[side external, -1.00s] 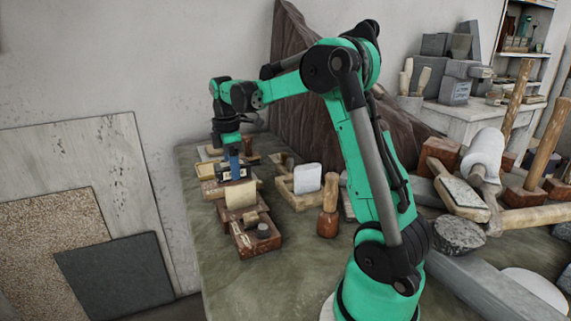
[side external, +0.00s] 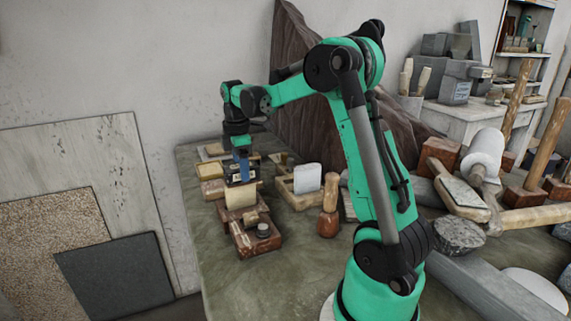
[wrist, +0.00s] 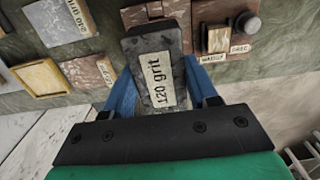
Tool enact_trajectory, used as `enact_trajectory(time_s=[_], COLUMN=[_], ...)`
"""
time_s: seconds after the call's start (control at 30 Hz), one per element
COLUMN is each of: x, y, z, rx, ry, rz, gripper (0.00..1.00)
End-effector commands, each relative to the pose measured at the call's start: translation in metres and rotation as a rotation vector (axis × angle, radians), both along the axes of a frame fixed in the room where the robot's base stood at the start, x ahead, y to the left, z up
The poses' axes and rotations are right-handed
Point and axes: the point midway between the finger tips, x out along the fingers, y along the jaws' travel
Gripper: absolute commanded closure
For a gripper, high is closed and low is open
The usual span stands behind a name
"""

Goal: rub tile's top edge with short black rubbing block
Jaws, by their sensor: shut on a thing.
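My gripper (side external: 241,168) is shut on a dark rubbing block (side external: 236,178), its blue fingers on both sides of it. In the wrist view the block (wrist: 152,72) fills the middle, with a pale "120 grit" label facing the camera, between the fingers of my gripper (wrist: 158,82). In the side view a cream tile (side external: 241,198) stands upright in front of the block, which is close to the tile's top edge. I cannot tell whether they touch. In the wrist view the block may hide part of the tile.
A wooden mallet (side external: 328,208) and a white block in a tray (side external: 307,179) stand to the right. Slabs lean at the left wall.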

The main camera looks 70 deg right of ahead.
Motion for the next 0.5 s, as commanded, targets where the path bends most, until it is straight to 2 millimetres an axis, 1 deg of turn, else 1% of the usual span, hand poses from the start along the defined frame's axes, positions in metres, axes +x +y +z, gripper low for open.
enact_trajectory(time_s=[0.17, 0.5], x=[0.0, 0.015], y=[0.0, 0.015], z=[0.0, -0.001], rx=[0.0, 0.001], ry=[0.0, -0.001], rz=[0.001, 0.002], gripper=[1.0, 1.0])
